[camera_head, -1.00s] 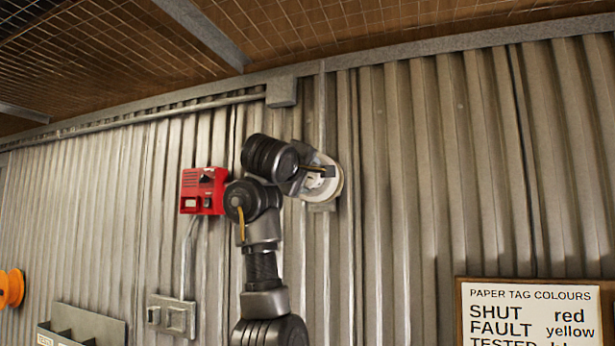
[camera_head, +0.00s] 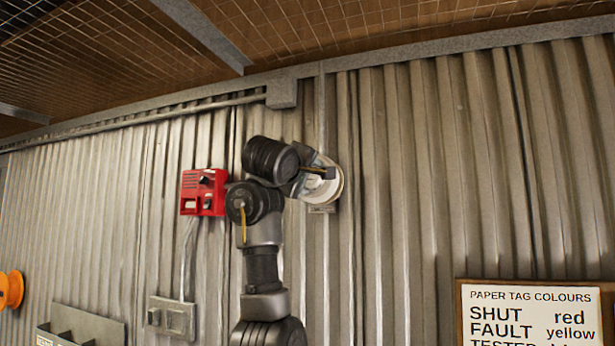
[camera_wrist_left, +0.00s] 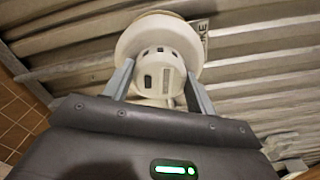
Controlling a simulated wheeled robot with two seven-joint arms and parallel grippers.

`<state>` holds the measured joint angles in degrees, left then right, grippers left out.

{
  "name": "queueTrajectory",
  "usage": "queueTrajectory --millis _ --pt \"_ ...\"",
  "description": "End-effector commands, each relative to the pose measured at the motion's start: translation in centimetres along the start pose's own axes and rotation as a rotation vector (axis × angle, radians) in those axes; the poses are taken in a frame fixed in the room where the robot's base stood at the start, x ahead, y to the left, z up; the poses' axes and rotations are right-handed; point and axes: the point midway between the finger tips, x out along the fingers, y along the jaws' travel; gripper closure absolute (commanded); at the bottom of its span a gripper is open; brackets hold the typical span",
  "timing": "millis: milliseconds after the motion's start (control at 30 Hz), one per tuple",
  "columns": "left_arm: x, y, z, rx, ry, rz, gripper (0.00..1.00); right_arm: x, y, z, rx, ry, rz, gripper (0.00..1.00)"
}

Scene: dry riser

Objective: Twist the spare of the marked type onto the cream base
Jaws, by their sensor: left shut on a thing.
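The cream base (camera_head: 335,187) is a round disc fixed on the corrugated wall; it also shows in the left wrist view (camera_wrist_left: 128,45) as a wide ring. A white detector head with dark slots, the spare (camera_wrist_left: 160,70), is against the front of the base, roughly centred. I cannot tell whether it is locked in. My left gripper (camera_head: 328,172) is shut on the spare, one finger on each side of it, as the left wrist view shows (camera_wrist_left: 160,85). The arm and gripper hide much of the spare in the head view. My right gripper is not in view.
A red call box (camera_head: 203,192) is on the wall left of my arm. A grey switch box (camera_head: 171,317) and a grey tray (camera_head: 85,325) are lower left. A paper tag colours sign (camera_head: 530,315) is lower right. The wall right of the base is clear.

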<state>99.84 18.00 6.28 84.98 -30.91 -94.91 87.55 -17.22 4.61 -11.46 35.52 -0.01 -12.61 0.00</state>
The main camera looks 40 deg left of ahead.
Motion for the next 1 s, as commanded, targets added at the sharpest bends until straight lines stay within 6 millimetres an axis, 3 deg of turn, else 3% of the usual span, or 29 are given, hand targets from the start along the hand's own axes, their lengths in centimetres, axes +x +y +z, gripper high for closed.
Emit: queueTrajectory --millis 1000 --pt "2.6 0.0 0.0 0.000 0.000 -0.001 0.69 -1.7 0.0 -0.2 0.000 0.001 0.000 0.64"
